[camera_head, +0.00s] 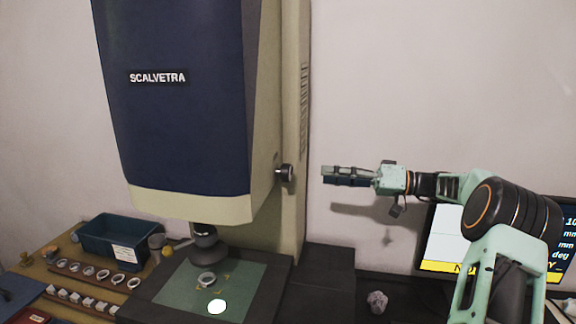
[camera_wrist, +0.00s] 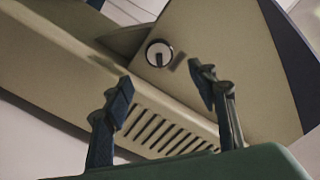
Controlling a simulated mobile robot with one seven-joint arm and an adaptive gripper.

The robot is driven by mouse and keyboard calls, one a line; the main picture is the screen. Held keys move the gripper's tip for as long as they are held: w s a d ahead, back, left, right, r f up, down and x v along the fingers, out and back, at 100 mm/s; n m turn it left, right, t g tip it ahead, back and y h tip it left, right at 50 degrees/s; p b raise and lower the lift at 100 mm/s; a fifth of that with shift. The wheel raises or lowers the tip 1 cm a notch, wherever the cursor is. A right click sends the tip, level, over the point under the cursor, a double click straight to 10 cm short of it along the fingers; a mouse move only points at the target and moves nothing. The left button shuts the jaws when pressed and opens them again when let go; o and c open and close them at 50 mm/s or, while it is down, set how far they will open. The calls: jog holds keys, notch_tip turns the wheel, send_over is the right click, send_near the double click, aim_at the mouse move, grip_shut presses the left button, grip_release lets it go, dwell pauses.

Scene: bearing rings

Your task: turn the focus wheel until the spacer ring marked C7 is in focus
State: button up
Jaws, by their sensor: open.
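The focus wheel (camera_head: 286,172) is a small dark knob on the right side of the blue and cream measuring machine. In the wrist view the wheel (camera_wrist: 159,53) shows as a round face with a pale rim, beyond and between the fingertips. My gripper (camera_head: 323,175) is open and empty, to the right of the wheel and apart from it; its two fingers (camera_wrist: 163,78) are spread in the wrist view. A pale ring (camera_head: 206,279) lies on the green stage plate (camera_head: 250,281) under the lens (camera_head: 207,246). No C7 mark can be read on it.
A monitor (camera_head: 446,233) at the right is partly hidden by my arm. A blue-green bin (camera_head: 97,238), a row of rings (camera_head: 103,275) and small blocks (camera_head: 84,300) stand at the left. A crumpled grey lump (camera_head: 377,301) lies at the lower right. A bright white spot (camera_head: 217,306) is on the stage.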

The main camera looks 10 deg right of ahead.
aim_at(284, 173)
jog(key=p+x, duration=0.2)
jog(key=x, duration=0.8)
jog(key=shift+a+p, duration=0.25)
jog(key=shift+p, duration=0.05)
jog(key=c, duration=1.2)
jog(key=shift+o, duration=0.2)
jog(key=m+b, duration=0.2)
jog(key=m, duration=0.6)
jog(key=shift+w, duration=0.1)
jog(key=shift+f, duration=0.1)
